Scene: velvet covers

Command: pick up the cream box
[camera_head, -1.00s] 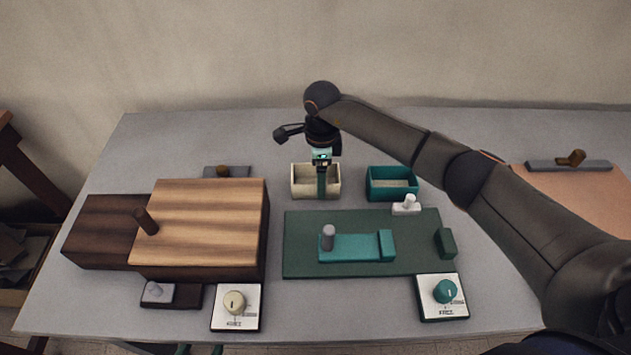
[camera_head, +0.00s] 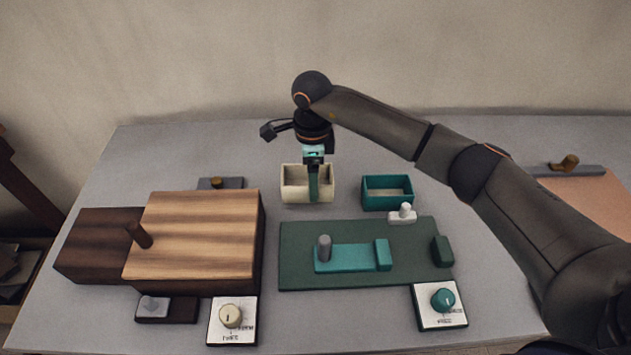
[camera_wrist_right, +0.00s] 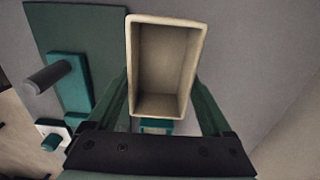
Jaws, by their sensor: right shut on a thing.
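The cream box (camera_head: 293,191) is a small open-topped, empty box behind the green board. My right gripper (camera_head: 315,188) comes down over it from above, with a green finger across its near side. In the right wrist view the cream box (camera_wrist_right: 137,68) sits between the two green fingers of the right gripper (camera_wrist_right: 163,103), which are shut on it. The box looks slightly raised off the table, though its underside is hidden. My left gripper is not in view.
A teal open box (camera_head: 388,204) stands just right of the cream box. In front lies a green board (camera_head: 300,270) with a teal slider and grey knob. A striped wooden block (camera_head: 195,235) is at left. Dial plates (camera_head: 233,337) line the front edge. Table behind is clear.

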